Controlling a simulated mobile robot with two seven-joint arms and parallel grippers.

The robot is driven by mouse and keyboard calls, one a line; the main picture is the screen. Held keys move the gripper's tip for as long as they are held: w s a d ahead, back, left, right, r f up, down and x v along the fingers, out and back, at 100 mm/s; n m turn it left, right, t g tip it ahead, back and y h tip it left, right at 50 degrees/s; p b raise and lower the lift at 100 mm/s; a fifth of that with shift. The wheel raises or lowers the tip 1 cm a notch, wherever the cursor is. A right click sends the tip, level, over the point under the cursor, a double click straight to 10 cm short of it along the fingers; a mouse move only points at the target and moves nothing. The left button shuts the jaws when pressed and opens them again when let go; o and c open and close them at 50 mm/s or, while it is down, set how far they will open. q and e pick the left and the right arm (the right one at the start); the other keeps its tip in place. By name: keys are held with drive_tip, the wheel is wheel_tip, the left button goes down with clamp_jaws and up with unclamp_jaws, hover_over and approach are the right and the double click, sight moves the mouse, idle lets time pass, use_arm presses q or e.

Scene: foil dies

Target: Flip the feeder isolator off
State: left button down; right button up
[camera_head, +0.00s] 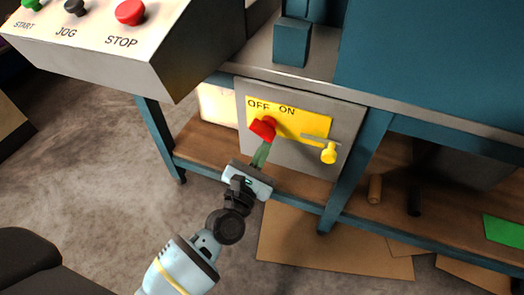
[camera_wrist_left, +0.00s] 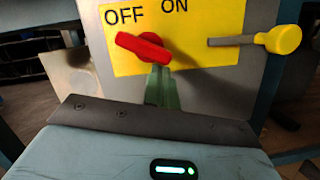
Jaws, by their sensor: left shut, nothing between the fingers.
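The isolator is a red rotary handle (camera_head: 263,128) on a yellow plate (camera_head: 306,124) marked OFF and ON, fixed to a grey box (camera_head: 290,155) under the bench. In the left wrist view the red handle (camera_wrist_left: 143,47) slants, its longer end pointing left, below the OFF label. My left gripper (camera_head: 262,147) is shut with nothing in it. Its green fingers (camera_wrist_left: 160,82) are just below the handle's hub, overlapping its lower edge in the left wrist view; I cannot tell whether they touch. My right gripper is not in view.
A yellow knob on a rod (camera_head: 328,153) sticks out right of the handle, and shows in the left wrist view (camera_wrist_left: 284,39). A push-button box (camera_head: 110,50) overhangs at upper left. A blue bench leg (camera_head: 350,175) stands to the right. Cardboard (camera_head: 320,250) lies on the floor.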

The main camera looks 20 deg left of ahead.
use_arm(q)
drive_tip(key=shift+d+r+n+y+b, duration=0.1)
drive_tip(key=shift+d+n+y+b, duration=0.15)
drive_tip(key=shift+n, duration=0.4)
drive_tip(key=shift+d+r+n+y+b, duration=0.15)
drive_tip(key=shift+n+b, duration=0.15)
drive_tip(key=shift+n, duration=0.95)
drive_tip(key=shift+d+n+y+b, duration=0.1)
drive_tip(key=shift+n+y+b, duration=0.2)
drive_tip(key=shift+n+b, duration=0.1)
drive_tip(key=shift+n, duration=0.3)
drive_tip(key=shift+r, duration=0.1)
drive_tip(key=shift+d, duration=0.1)
